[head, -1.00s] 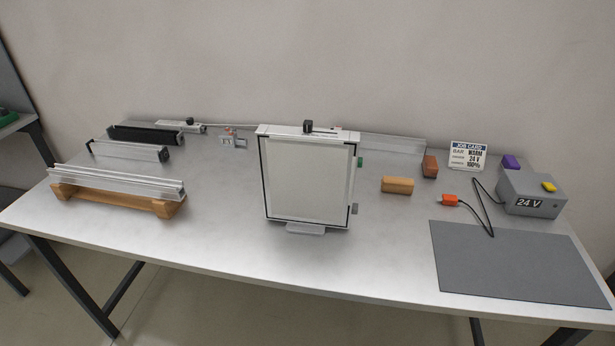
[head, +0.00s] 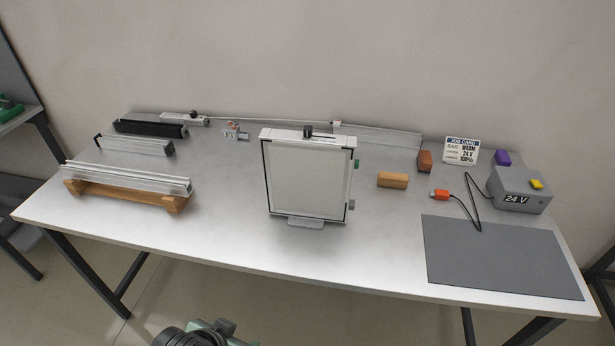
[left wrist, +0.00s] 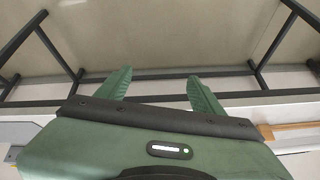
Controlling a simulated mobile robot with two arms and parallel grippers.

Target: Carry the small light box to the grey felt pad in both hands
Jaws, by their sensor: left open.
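The small light box (head: 305,180) is a white panel with a dark edge line, standing upright on a small foot at the middle of the table in the head view. The grey felt pad (head: 500,260) lies flat and bare at the table's front right. My left gripper (left wrist: 158,88) shows two green fingers spread apart with nothing between them in the left wrist view. It is over the floor, with table legs beyond, away from the light box. A dark and green part of my arm shows at the bottom of the head view. My right gripper is not in view.
A wooden block (head: 392,180) lies between the light box and the grey 24 V supply (head: 517,190). Rails on a wooden cradle (head: 128,190) stand at the left. The table front (head: 230,240) is clear.

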